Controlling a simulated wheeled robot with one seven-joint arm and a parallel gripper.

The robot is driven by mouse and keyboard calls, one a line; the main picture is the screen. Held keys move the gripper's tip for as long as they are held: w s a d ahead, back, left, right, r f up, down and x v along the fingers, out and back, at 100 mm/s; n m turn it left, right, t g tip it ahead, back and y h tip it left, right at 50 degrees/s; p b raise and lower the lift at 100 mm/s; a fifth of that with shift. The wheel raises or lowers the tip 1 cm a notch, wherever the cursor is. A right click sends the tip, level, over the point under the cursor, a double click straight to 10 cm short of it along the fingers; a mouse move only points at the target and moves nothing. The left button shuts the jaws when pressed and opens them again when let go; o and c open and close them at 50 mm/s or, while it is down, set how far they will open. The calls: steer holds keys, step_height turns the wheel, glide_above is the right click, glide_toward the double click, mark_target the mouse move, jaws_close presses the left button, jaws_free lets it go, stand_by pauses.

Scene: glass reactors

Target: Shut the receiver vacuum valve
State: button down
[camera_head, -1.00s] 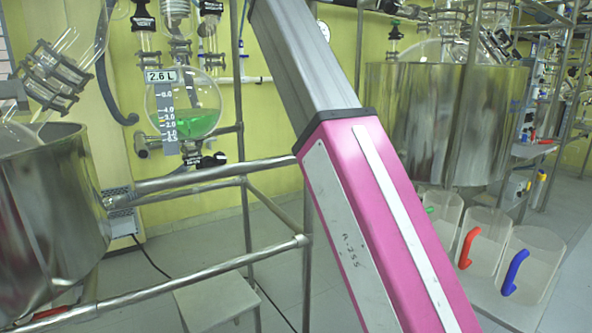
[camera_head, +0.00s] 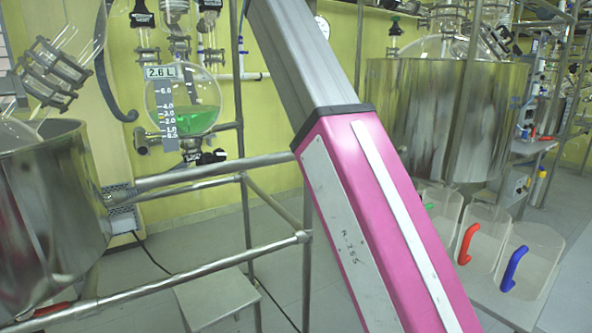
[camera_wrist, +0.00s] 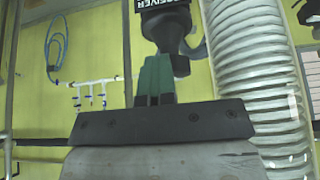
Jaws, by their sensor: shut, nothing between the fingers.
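In the wrist view, a black valve part (camera_wrist: 165,28) with lettering that ends in "EIVER" hangs at the top centre. A grey curved piece sits at its right side. My gripper (camera_wrist: 155,78) has green fingers, shut and empty, just below and in front of the black part. I cannot tell whether they touch it, nor how far the valve is turned. In the head view, the round receiver flask (camera_head: 190,105) holds green liquid under a "2.6 L" tag. Black fittings (camera_head: 143,18) stand above it; which one is the vacuum valve is unclear. My gripper is outside the head view.
A ribbed white hose (camera_wrist: 250,60) runs close to the right of my gripper in the wrist view. A steel vessel (camera_head: 45,210) stands at left and another (camera_head: 440,120) at right. Metal rails (camera_head: 200,275) cross in front. Clear jugs (camera_head: 527,262) stand at the lower right.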

steer(key=shift+s+a+f, duration=0.25)
steer(key=shift+s+f, duration=0.05)
steer(key=shift+f, duration=0.1)
steer(key=shift+s+a, duration=0.2)
steer(key=shift+a, duration=0.2)
steer(key=shift+s+a, duration=0.1)
steer(key=shift+a, duration=0.25)
steer(key=shift+a+r, duration=0.1)
steer(key=shift+a, duration=0.2)
steer(key=shift+r, duration=0.15)
